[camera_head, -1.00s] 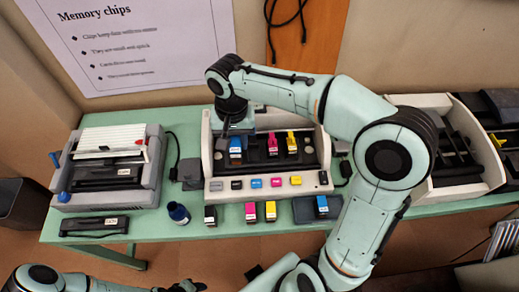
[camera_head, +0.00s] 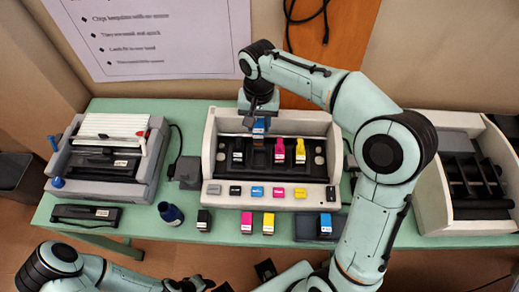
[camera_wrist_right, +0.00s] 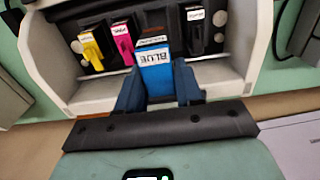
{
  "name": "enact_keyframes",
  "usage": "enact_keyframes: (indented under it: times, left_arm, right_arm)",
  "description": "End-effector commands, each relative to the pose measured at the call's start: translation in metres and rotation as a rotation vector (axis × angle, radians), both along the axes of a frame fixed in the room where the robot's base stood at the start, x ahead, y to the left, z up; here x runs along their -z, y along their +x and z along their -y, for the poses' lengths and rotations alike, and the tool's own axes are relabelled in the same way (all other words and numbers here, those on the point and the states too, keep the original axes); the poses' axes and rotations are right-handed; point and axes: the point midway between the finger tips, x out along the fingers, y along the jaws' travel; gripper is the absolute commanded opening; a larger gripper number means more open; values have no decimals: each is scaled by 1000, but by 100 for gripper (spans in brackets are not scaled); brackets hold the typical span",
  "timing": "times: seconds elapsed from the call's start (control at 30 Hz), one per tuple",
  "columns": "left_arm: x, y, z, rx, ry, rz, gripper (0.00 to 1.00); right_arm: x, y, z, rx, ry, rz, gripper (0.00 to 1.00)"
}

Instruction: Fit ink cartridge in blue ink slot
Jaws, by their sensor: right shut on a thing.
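My right gripper (camera_head: 259,118) is shut on a blue ink cartridge (camera_head: 260,128) over the white printer (camera_head: 210,140). In the right wrist view the cartridge (camera_wrist_right: 156,78), labelled BLUE, is upright between the two fingers (camera_wrist_right: 158,92). The blue slot (camera_head: 258,157) lies between the seated black cartridge (camera_head: 238,154) and magenta cartridge (camera_head: 279,151). The held cartridge lines up sideways with this gap; its lower end is hard to see, and I cannot tell whether it touches the slot. My left gripper (camera_head: 196,284) is at the bottom edge, partly cut off.
A yellow cartridge (camera_head: 300,150) sits right of magenta. Other machines flank the printer on the green table (camera_head: 150,230).

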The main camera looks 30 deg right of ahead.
Motion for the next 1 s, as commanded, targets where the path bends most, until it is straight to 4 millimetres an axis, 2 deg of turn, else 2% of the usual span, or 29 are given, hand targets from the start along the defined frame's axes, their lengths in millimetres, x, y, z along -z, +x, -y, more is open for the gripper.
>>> enact_keyframes:
  times: [0.03, 0.2, 0.47, 0.7, 0.8, 1.0]
  left_arm:
    - [5, -3, 0, 0, 0, -3, 43]
    - [9, -5, 0, 0, 0, -6, 43]
    - [12, -6, 0, 0, 0, -7, 43]
    - [16, -8, 0, 0, 0, -10, 43]
    - [17, -9, 0, 0, 0, -10, 43]
    - [16, -9, 0, 0, 0, -10, 43]
  right_arm:
    - [17, -2, 1, 1, 0, -6, 6]
    - [53, -1, 0, 1, 0, -4, 6]
    - [76, 0, 0, 0, 0, -1, 6]
    - [117, 0, 0, 0, 0, -1, 6]
    - [125, 0, 0, 1, 0, 0, 6]
    - [125, 0, 0, 1, 0, 1, 6]
